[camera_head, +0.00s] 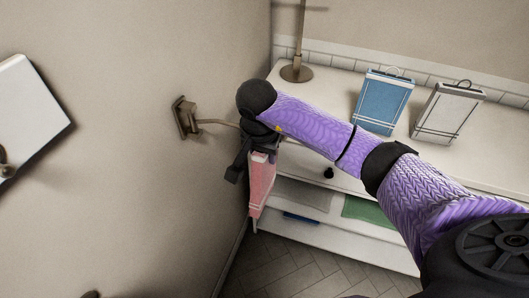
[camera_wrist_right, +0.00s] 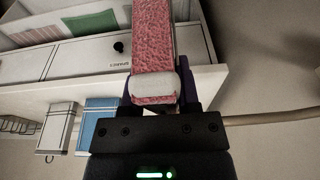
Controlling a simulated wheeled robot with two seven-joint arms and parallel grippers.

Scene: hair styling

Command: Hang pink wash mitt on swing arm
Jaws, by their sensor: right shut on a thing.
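The pink wash mitt (camera_head: 262,183) hangs below my right gripper (camera_head: 246,158) in the head view. The right wrist view shows the mitt (camera_wrist_right: 152,35) and its pale end band between the fingers of my right gripper (camera_wrist_right: 157,98), which is shut on it. The bronze swing arm (camera_head: 216,122) reaches right from its wall mount (camera_head: 184,118), and its far end is hidden behind my right arm. In the wrist view a tan rod, likely the swing arm (camera_wrist_right: 275,117), runs close beside the gripper. I cannot tell whether mitt and rod touch. My left gripper is not in view.
A white counter (camera_head: 325,95) stands right of the wall, bearing a blue hanging item (camera_head: 383,100), a white one (camera_head: 447,112) and a bronze stand (camera_head: 296,72). An open shelf below holds a green cloth (camera_head: 368,212). A white panel (camera_head: 28,115) is on the left wall.

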